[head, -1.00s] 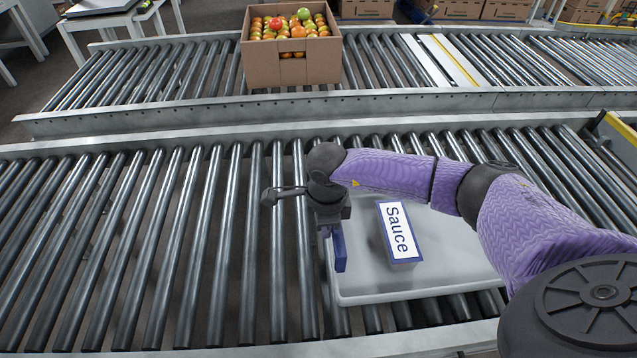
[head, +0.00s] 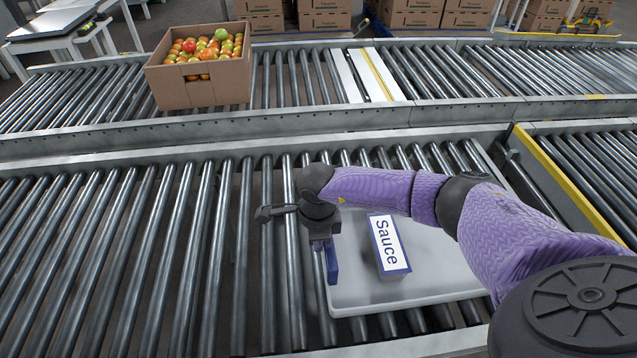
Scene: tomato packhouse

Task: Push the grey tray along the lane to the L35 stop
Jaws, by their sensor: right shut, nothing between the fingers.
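The light grey tray (head: 440,285) lies flat on the near roller lane, with a box labelled "Sauce" (head: 389,245) standing in it. My right gripper (head: 331,262) is shut and empty, pointing down at the tray's left edge. Its blue fingers are against or very close to the tray's left wall; I cannot tell which. My purple right arm covers the tray's far right part. A yellow-topped bar (head: 566,182) crosses the lane to the right of the tray, with a gap between them. No L35 marking is readable. My left gripper is not in view.
The near lane's rollers (head: 130,260) are bare left of the tray. A metal side rail (head: 250,137) separates it from the far lane, where a cardboard box of tomatoes (head: 203,92) stands. Stacked cartons (head: 415,10) are behind.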

